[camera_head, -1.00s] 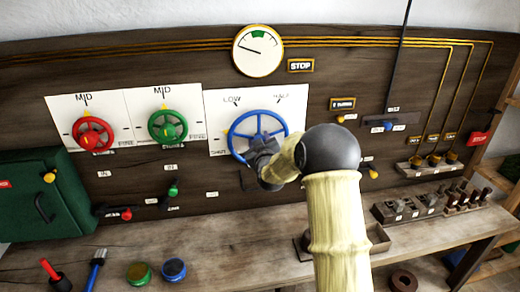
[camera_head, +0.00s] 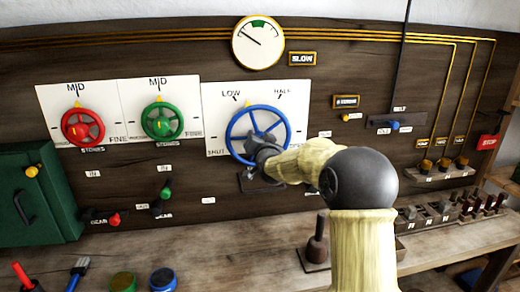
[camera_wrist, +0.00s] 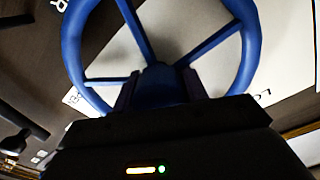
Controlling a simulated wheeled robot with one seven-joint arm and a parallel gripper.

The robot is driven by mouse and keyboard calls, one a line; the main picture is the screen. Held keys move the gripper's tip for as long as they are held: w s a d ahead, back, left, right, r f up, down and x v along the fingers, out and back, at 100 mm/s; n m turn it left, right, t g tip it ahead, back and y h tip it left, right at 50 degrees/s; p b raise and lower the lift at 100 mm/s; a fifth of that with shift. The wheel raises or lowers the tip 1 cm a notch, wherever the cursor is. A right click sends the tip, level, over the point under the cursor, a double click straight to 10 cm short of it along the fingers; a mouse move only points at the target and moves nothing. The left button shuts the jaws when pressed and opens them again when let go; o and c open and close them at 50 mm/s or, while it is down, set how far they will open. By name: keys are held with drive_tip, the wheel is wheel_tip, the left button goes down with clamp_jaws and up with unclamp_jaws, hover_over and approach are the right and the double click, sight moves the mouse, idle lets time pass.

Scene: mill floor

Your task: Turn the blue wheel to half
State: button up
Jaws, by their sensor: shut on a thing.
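The blue wheel (camera_head: 287,132) is on a white plate marked SHUT, LOW and HALF. A small yellow mark on its rim stands at the top, just right of the LOW tick and short of the HALF tick. My gripper (camera_head: 258,144) is at the wheel's hub and lower spokes, partly hidden by my wrist. In the wrist view the blue wheel (camera_wrist: 250,45) fills the top, and my gripper (camera_wrist: 157,88) is shut on its middle. The round gauge (camera_head: 270,55) above has its needle pointing up and left. The sign (camera_head: 302,59) beside it reads SLOW.
A red wheel (camera_head: 97,120) and a green wheel (camera_head: 177,122) are to the left. Below them are small levers and a green box (camera_head: 45,210).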

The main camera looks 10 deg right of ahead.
drive_tip(key=m+b, duration=0.5)
drive_tip(key=shift+f+m, duration=0.2)
drive_tip(key=shift+m, duration=0.1)
drive_tip(key=shift+r+m+b, duration=0.2)
drive_tip(key=shift+m+b, duration=1.5)
drive_tip(key=shift+m, duration=0.1)
drive_tip(key=o, duration=1)
